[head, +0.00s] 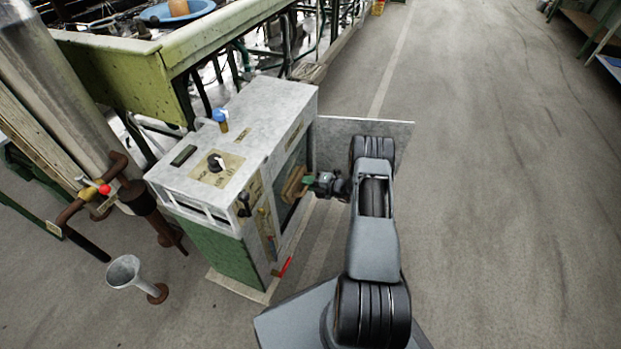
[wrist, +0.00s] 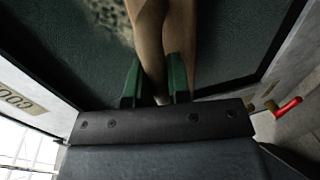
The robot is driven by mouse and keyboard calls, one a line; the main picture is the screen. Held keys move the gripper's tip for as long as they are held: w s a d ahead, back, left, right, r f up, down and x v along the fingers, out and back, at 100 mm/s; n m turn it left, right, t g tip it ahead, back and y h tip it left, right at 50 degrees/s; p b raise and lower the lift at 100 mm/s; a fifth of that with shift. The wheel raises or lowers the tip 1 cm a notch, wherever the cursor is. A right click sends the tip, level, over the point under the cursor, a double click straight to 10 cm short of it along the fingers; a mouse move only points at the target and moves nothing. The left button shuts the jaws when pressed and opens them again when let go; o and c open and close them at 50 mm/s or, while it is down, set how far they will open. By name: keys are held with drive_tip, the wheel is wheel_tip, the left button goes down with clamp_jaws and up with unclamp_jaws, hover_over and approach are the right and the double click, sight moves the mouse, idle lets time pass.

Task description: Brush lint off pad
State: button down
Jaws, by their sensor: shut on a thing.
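My gripper (head: 309,181) reaches into the open side of a grey and green cabinet. In the wrist view its two green fingers (wrist: 156,82) are shut on the wooden handle of a brush (wrist: 150,42); the brush (head: 293,183) also shows as a tan piece in the head view. Beyond the fingers lies a dark green pad (wrist: 65,50) inside the cabinet. A pale, speckled patch of lint (wrist: 108,16) lies on it at the top, left of the brush. The brush's bristles are hidden, so I cannot tell whether they touch the pad.
The cabinet (head: 235,140) has its door (head: 400,133) swung open beside my arm. A red lever (head: 285,267) sticks out low on its front, also seen in the wrist view (wrist: 288,107). A metal funnel (head: 124,270) stands at left. The floor at right is clear.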

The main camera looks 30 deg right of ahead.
sight(303, 191)
drive_tip(key=shift+s+a+p, duration=0.95)
drive_tip(key=shift+s+a, duration=0.45)
drive_tip(key=shift+a, duration=0.3)
drive_tip(key=shift+s+d+r+p, duration=0.1)
drive_tip(key=shift+d+r+p, duration=0.1)
drive_tip(key=shift+r+p, duration=0.9)
drive_tip(key=shift+w+d+b, duration=0.6)
drive_tip(key=shift+w+b, duration=0.05)
drive_tip(key=shift+b, duration=0.3)
drive_tip(key=shift+w+d+r+b, duration=0.1)
drive_tip(key=shift+w+d+b, duration=1.5)
drive_tip(key=shift+w, duration=0.2)
drive_tip(key=shift+w+d+b, duration=1.5)
drive_tip(key=shift+d+b, duration=0.2)
drive_tip(key=shift+b, duration=0.15)
drive_tip(key=shift+w+d+b, duration=0.55)
drive_tip(key=shift+w, duration=0.05)
